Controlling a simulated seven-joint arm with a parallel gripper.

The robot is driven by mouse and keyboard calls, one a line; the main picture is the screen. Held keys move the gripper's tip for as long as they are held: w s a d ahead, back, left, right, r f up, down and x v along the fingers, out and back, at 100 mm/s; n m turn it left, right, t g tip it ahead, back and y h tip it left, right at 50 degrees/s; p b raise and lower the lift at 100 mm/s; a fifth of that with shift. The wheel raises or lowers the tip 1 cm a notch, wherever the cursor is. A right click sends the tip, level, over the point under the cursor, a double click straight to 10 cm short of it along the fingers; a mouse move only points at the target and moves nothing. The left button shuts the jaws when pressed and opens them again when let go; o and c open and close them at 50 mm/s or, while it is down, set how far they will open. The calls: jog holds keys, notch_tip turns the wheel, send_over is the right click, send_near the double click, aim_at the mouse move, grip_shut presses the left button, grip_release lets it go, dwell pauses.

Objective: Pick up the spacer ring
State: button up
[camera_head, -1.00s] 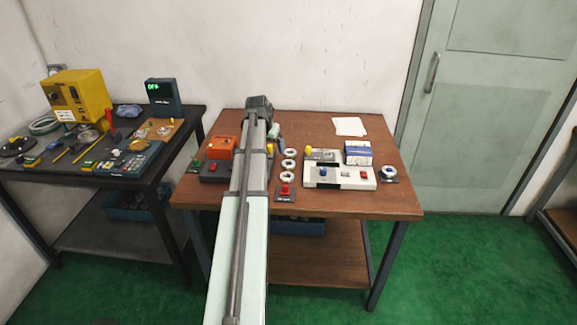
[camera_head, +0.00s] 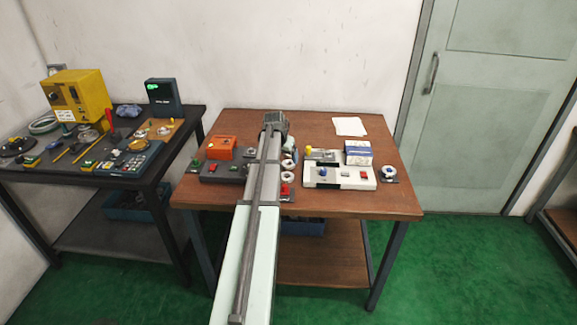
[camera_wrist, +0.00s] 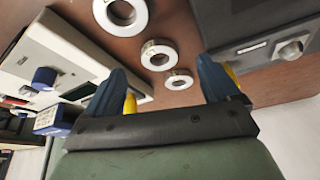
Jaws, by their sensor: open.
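Three pale rings with dark holes lie in a row on the brown table; I cannot tell which is the spacer ring. In the wrist view they are a near ring (camera_wrist: 121,17) cut by the top edge, a middle ring (camera_wrist: 149,48) and a smaller-looking ring (camera_wrist: 179,84). In the head view my arm partly covers the row, with one ring (camera_head: 287,176) showing at its right edge. My gripper (camera_wrist: 161,65) is open, its blue fingers apart on either side of the row in the picture. Nothing is held. The fingertips are hidden in the head view.
A white panel (camera_head: 338,182) with a blue knob and a blue-white box (camera_head: 358,148) stand right of the row. A dark box (camera_head: 221,178) and an orange box (camera_head: 222,147) stand left. White paper (camera_head: 349,126) lies behind.

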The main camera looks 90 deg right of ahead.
aim_at(287, 161)
jog(key=shift+d+x, duration=0.2)
jog(key=shift+x, duration=2.4)
jog(key=shift+s+r, duration=0.1)
jog(key=shift+s, duration=0.1)
jog(key=c, duration=1.3)
jog(key=shift+r, duration=0.15)
